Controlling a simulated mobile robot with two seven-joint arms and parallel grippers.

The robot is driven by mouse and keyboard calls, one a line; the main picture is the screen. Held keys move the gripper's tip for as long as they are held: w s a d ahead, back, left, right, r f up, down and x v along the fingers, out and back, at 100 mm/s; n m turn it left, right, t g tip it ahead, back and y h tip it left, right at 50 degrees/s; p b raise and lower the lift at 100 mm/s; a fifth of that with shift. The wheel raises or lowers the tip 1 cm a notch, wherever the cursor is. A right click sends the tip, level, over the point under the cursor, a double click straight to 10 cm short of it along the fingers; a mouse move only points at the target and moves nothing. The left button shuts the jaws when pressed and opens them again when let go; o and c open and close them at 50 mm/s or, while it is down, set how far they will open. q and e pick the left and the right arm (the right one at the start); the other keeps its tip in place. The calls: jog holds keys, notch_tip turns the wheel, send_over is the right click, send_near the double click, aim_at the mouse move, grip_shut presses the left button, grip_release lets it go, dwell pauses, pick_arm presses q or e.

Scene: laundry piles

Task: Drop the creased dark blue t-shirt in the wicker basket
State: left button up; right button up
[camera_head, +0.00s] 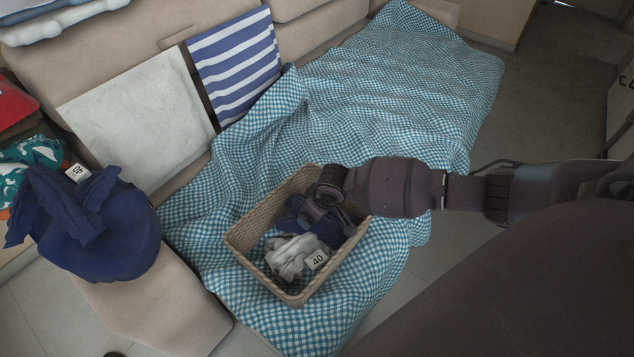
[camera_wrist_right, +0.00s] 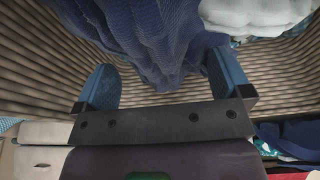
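The wicker basket (camera_head: 240,246) stands on the checked blanket, tilted in the head view. A creased dark blue cloth (camera_head: 291,222), which looks like the t-shirt, lies inside it, partly hidden by my right gripper (camera_head: 325,205). In the right wrist view the same blue cloth (camera_wrist_right: 155,40) fills the space ahead of and between the fingers. My right gripper (camera_wrist_right: 162,88) has its fingers wide apart, inside the basket against its ribbed wall (camera_wrist_right: 40,70). My left gripper is not in view.
A white cloth (camera_head: 290,254) with a 40 tag lies in the basket beside the blue one. A large dark blue cloth heap (camera_head: 105,240) sits at the left. The teal checked blanket (camera_head: 410,75) covers the seat; its far end is clear. A striped cushion (camera_head: 235,65) leans behind.

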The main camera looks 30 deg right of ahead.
jog(key=shift+r, duration=0.1)
